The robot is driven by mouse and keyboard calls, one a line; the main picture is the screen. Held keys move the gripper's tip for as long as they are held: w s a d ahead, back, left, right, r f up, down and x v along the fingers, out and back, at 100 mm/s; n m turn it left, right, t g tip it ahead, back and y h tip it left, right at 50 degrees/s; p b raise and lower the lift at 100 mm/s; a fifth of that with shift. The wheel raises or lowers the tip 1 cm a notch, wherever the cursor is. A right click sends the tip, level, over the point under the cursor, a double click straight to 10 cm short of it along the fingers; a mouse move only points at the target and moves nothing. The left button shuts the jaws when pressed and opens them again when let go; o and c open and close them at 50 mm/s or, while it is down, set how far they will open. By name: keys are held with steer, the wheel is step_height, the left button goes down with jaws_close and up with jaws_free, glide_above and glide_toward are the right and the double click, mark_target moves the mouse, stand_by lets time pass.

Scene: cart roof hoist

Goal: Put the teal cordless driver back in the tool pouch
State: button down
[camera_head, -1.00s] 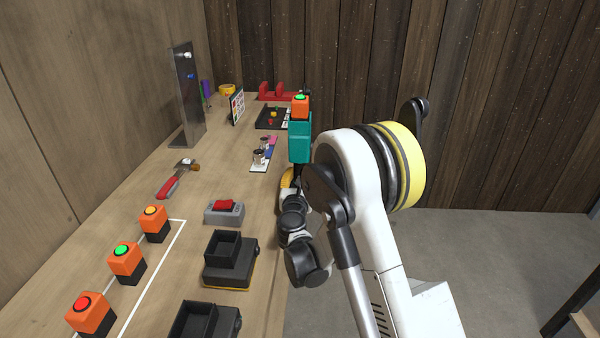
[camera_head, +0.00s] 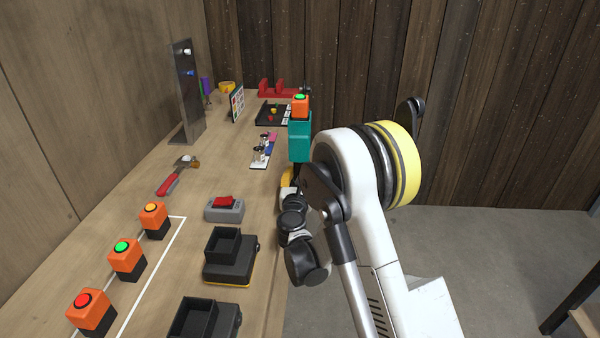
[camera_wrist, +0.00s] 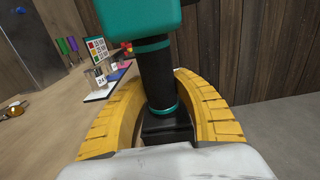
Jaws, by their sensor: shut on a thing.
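The teal cordless driver (camera_head: 300,137) is upright in my gripper, above the right edge of the bench. An orange block (camera_head: 300,106) with a green dome shows at its top. In the wrist view its teal body (camera_wrist: 140,16) is cut off by the top edge, and its black handle (camera_wrist: 157,75) with teal rings stands between the yellow fingers. My gripper (camera_wrist: 160,105) is shut around the handle; in the head view the gripper (camera_head: 287,178) is partly hidden by my arm. I cannot pick out a tool pouch with certainty.
Black open-topped holders (camera_head: 232,272) stand at the front of the bench. Orange blocks with coloured domes (camera_head: 127,260) line its left. A grey box with a red switch (camera_head: 224,211), a hammer (camera_head: 178,176) and a black tray (camera_head: 268,122) lie farther back. Open floor is right.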

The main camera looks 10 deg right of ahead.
steer(key=shift+f, duration=0.1)
steer(key=c, duration=0.9)
jaws_free()
steer(key=shift+c, duration=0.2)
steer(key=v, duration=0.7)
steer(key=s+d+r+m+g, duration=0.3)
steer(key=s+d+r+m, duration=0.1)
steer(key=s+m, duration=0.4)
steer(key=s+d+r+m+g, duration=0.35)
steer(key=s+m, duration=0.35)
steer(key=m, duration=0.3)
steer(key=s+a+m+g+y, duration=0.1)
steer(key=s+a+m+y, duration=0.1)
steer(key=s+m, duration=0.5)
steer(key=s+a+f+m+g+y, duration=0.1)
steer(key=s+a+m+g+y, duration=0.1)
steer(key=s+m, duration=0.5)
steer(key=s+a+y, duration=0.1)
steer(key=s, duration=0.5)
steer(key=shift+s+a+f+y, duration=0.2)
steer(key=shift+s+f+y, duration=0.1)
steer(key=shift+s+f, duration=0.05)
